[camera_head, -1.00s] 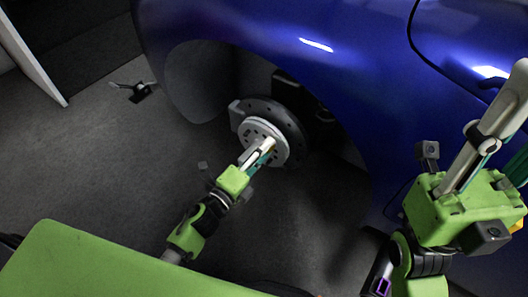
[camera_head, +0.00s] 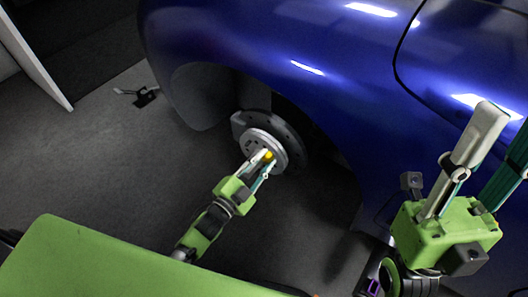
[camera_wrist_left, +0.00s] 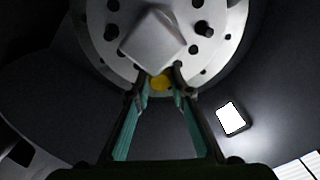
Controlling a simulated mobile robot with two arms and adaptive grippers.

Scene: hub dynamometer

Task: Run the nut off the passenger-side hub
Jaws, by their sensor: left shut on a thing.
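The hub (camera_head: 262,148) is a silver disc with holes in front of a dark brake rotor (camera_head: 286,137), inside the blue car's wheel arch. It also fills the top of the left wrist view (camera_wrist_left: 105,40), with a grey block (camera_wrist_left: 152,40) at its middle. My left gripper (camera_head: 267,158) is shut on a small yellow nut (camera_head: 269,155), close in front of the hub face. The nut shows between the fingertips in the left wrist view (camera_wrist_left: 160,83); I cannot tell whether it still touches the hub. My right gripper (camera_head: 506,128) is open and empty at the right, fingers up.
The blue car body (camera_head: 340,40) curves over and to the right of the hub. A small dark object with a handle (camera_head: 144,97) lies on the floor at the left.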

